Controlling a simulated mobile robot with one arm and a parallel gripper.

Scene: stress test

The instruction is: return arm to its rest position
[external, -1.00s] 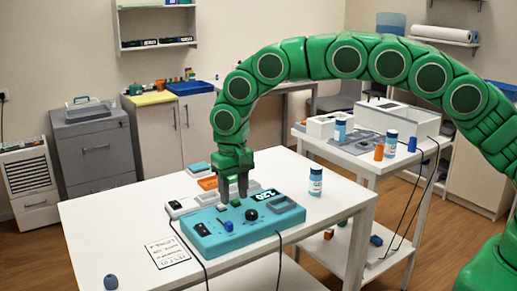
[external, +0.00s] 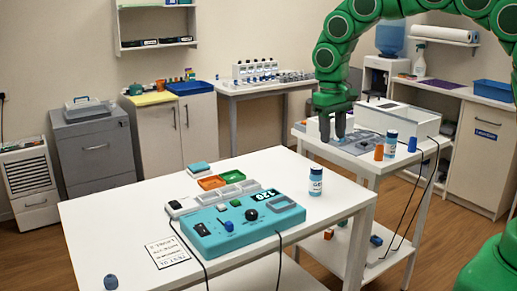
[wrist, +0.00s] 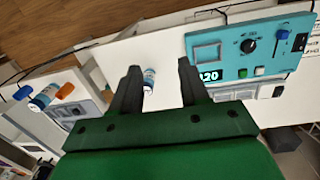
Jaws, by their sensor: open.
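My green arm ends in my gripper (external: 337,132), whose dark fingers point down, apart and empty, over the gap between the white table (external: 110,220) and the side table behind it. In the wrist view my gripper (wrist: 160,85) shows two spread fingers with nothing held. The teal device (external: 240,225) on the white table has a black knob, a green button, a blue knob and a display that seems to read 120. It also shows in the wrist view (wrist: 228,40). A blue-labelled bottle (external: 315,181) stands right of it and below my gripper.
A side table holds a grey device (external: 360,143), an orange cup (external: 379,152), another bottle (external: 391,144) and a white box (external: 425,122). Small trays (external: 212,182) sit behind the teal device. A paper card (external: 168,252) and a small blue object (external: 111,281) lie at the front left.

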